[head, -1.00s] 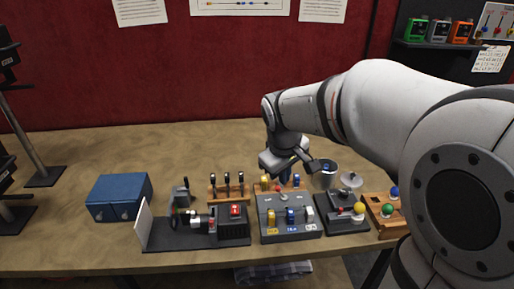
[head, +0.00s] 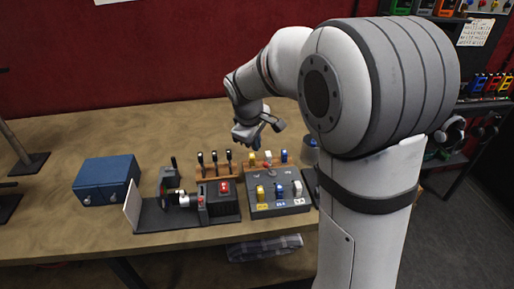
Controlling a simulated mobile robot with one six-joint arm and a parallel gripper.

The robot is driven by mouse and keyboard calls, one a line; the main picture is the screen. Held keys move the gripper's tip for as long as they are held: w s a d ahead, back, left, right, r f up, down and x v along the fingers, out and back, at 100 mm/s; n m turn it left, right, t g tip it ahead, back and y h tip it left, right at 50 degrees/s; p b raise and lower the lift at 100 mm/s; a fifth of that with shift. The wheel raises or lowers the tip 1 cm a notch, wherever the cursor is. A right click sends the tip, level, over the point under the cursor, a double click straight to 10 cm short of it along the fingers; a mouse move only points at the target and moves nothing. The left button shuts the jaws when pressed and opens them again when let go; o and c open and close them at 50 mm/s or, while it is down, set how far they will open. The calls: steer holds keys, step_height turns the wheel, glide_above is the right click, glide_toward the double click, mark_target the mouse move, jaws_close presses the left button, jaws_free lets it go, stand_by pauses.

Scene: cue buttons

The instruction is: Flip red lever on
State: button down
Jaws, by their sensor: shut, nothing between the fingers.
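A grey control box (head: 262,209) stands near the table's front edge. A small red knob (head: 266,169) shows at its back edge; it may be the red lever, but its position is too small to read. Yellow (head: 260,192), blue (head: 279,191) and white (head: 297,188) levers stand across the box.
Behind the box is a wooden rack (head: 248,172) with yellow, white and blue pieces. Another rack of black handles (head: 214,158) stands to its left. A blue case (head: 107,181) sits at left. My arm hides the table's right side.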

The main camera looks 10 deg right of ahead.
steer(key=x, duration=0.8)
steer(key=shift+f+p, duration=0.3)
steer(key=shift+p, duration=0.05)
steer(key=shift+a+r, duration=0.15)
steer(key=shift+y, duration=0.3)
